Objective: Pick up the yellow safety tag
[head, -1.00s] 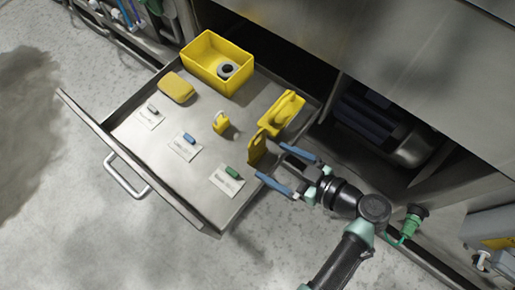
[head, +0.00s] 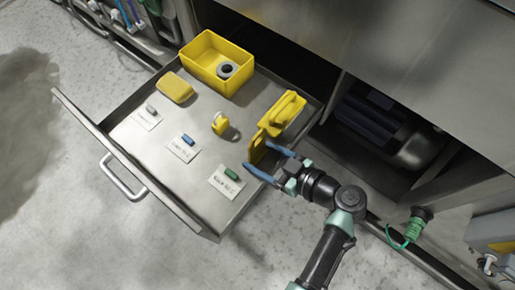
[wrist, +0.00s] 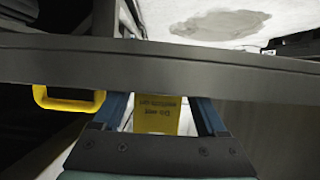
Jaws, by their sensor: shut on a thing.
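The yellow safety tag (head: 257,149) is a flat upright plate at the right side of the open drawer, beside a yellow handled piece. My gripper (head: 264,158) has its blue fingers on either side of the tag and is shut on it. In the wrist view the tag (wrist: 156,118) shows between the fingers of my gripper (wrist: 160,100), with dark printed text on its face. Its upper part is cut off there by a grey drawer edge. I cannot tell whether the tag touches the drawer floor.
The drawer (head: 190,205) holds a yellow bin (head: 207,78) with a dark ring, a yellow case (head: 174,87), a yellow padlock (head: 220,123), the yellow handled piece (head: 284,113) and three labelled small pieces. The drawer's right wall is close to my gripper.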

